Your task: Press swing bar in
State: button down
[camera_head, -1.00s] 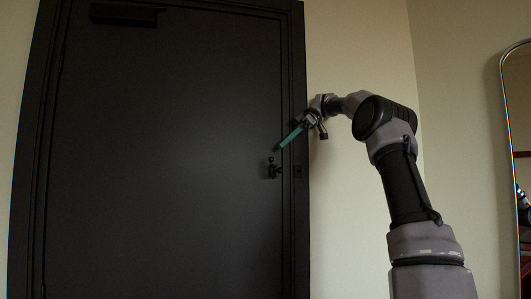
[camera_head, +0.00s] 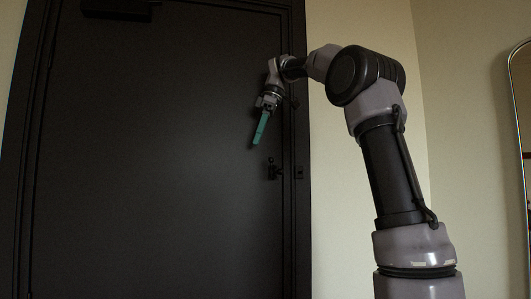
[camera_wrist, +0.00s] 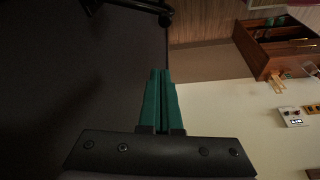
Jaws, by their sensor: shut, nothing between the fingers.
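The dark door carries a small black latch fitting, which looks like the swing bar (camera_head: 273,170), near its right edge. The fitting is small and dark, so I cannot tell how its bar is turned. My gripper (camera_head: 256,142), with green fingers, points downward in front of the door, above and slightly left of the fitting in the picture. Its fingers are shut and empty, and a gap shows between them and the fitting. In the wrist view the shut fingers (camera_wrist: 160,72) point toward a dark metal part at the top, which I cannot identify surely.
A small black plate (camera_head: 298,172) sits on the door frame beside the fitting. The black door (camera_head: 150,170) is closed. A door closer (camera_head: 117,9) is at its top. A mirror (camera_head: 520,120) stands at the far right. The wrist view shows a wooden shelf unit (camera_wrist: 262,50).

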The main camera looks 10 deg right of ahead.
jog(key=shift+s+d+f, duration=0.1)
jog(key=shift+d+f, duration=0.3)
jog(key=shift+f, duration=0.4)
jog(key=shift+s+d+f, duration=0.15)
jog(key=shift+d+f, duration=0.2)
jog(key=shift+f, duration=0.4)
jog(key=shift+s+d+f, duration=0.1)
jog(key=shift+d+f, duration=0.3)
jog(key=shift+f, duration=0.4)
jog(key=shift+d, duration=0.15)
jog(key=shift+s+d+n, duration=0.15)
jog(key=shift+n, duration=0.25)
